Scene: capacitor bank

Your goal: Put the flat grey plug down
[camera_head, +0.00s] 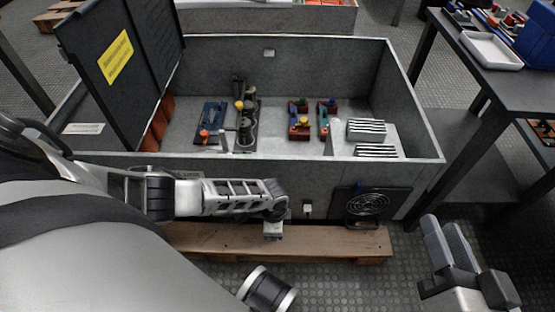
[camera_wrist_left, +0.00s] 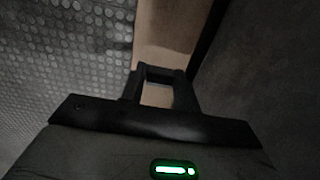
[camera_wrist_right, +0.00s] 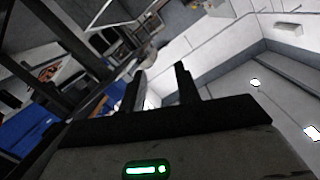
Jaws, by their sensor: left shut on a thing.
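My left gripper (camera_head: 273,232) points down in front of the cabinet's front wall, over the wooden beam. In the left wrist view its two fingers (camera_wrist_left: 160,78) stand a little apart. A dark grey bar-shaped thing (camera_wrist_left: 159,72), which I take for the flat grey plug, bridges their tips. The plug is too small to make out clearly in the head view. My right gripper (camera_head: 448,243) is at the lower right, away from the cabinet. Its fingers are apart and empty, and the gap also shows in the right wrist view (camera_wrist_right: 160,82).
The open grey cabinet (camera_head: 415,118) holds several coloured parts on its floor. Its black door (camera_head: 95,80) stands open at left. A white socket (camera_head: 307,208) and round fan (camera_head: 367,205) are on its front. The wooden beam (camera_head: 340,243) lies below. A dark table (camera_head: 500,85) stands at right.

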